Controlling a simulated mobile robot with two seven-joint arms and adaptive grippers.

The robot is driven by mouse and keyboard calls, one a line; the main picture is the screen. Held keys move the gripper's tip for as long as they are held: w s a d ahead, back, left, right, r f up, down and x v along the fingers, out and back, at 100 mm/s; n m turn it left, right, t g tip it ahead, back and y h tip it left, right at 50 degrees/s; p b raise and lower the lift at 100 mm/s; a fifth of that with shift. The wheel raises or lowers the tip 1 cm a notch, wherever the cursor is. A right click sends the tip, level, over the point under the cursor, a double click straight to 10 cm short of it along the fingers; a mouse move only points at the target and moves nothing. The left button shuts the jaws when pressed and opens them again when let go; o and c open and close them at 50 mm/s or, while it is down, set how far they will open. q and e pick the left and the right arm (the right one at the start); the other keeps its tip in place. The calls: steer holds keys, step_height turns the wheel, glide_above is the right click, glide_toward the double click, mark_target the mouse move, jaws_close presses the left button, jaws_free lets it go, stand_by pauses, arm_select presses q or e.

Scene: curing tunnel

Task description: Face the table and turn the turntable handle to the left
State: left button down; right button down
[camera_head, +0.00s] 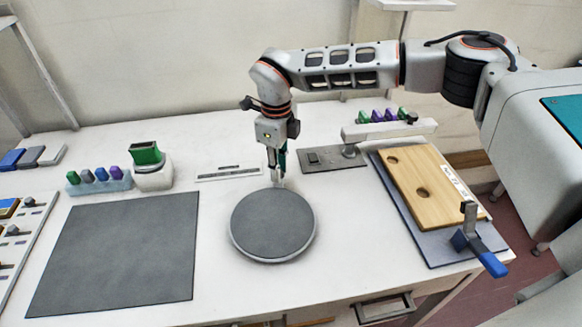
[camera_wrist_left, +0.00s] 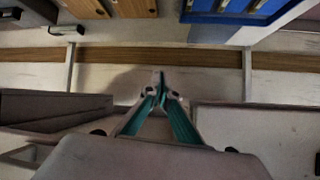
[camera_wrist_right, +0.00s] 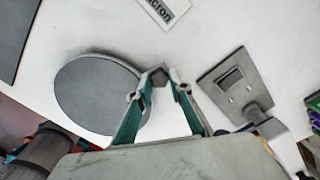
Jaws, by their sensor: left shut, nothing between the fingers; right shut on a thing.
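The turntable (camera_head: 272,225) is a round dark grey disc with a pale rim on the white table. It also shows in the right wrist view (camera_wrist_right: 95,92). My right gripper (camera_head: 279,180) points down at the disc's far edge. In the right wrist view my right gripper (camera_wrist_right: 158,78) has its fingertips close together at the disc's edge, shut on a small part there. That part is the turntable handle, mostly hidden by the fingers. My left gripper (camera_wrist_left: 160,82) is shut and empty, away from the turntable; it does not show in the head view.
A dark mat (camera_head: 120,250) lies left of the turntable. A wooden board (camera_head: 430,180) with holes and a blue-handled clamp (camera_head: 480,250) are at the right. A grey switch plate (camera_head: 330,160) lies behind. A green-topped device (camera_head: 150,168) stands at the back left.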

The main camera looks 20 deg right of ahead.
steer(key=a+n, duration=0.2)
steer(key=w+a+n, duration=0.1)
steer(key=a+n, duration=0.1)
steer(key=a, duration=0.1)
steer(key=shift+a+n+p, duration=0.15)
steer(key=shift+n+p, duration=0.15)
steer(key=shift+n, duration=0.1)
steer(key=a+n, duration=0.2)
steer(key=s+a+n, duration=0.1)
steer(key=a+n, duration=0.1)
steer(key=a, duration=0.1)
steer(key=s+a+n, duration=0.1)
steer(key=a+n, duration=0.1)
steer(key=s+a+n, duration=0.2)
steer(key=n, duration=0.1)
steer(key=shift+a+p, duration=0.1)
steer(key=shift+p, duration=0.3)
steer(key=s+a+n, duration=0.2)
steer(key=s+n, duration=0.3)
steer(key=shift+a, duration=0.4)
steer(key=shift+s+a+n, duration=0.15)
steer(key=shift+s+n, duration=0.45)
steer(key=shift+s+a+n, duration=0.15)
steer(key=shift+s+n, duration=0.45)
steer(key=c, duration=1.8)
jaws_free()
steer(key=shift+r, duration=0.1)
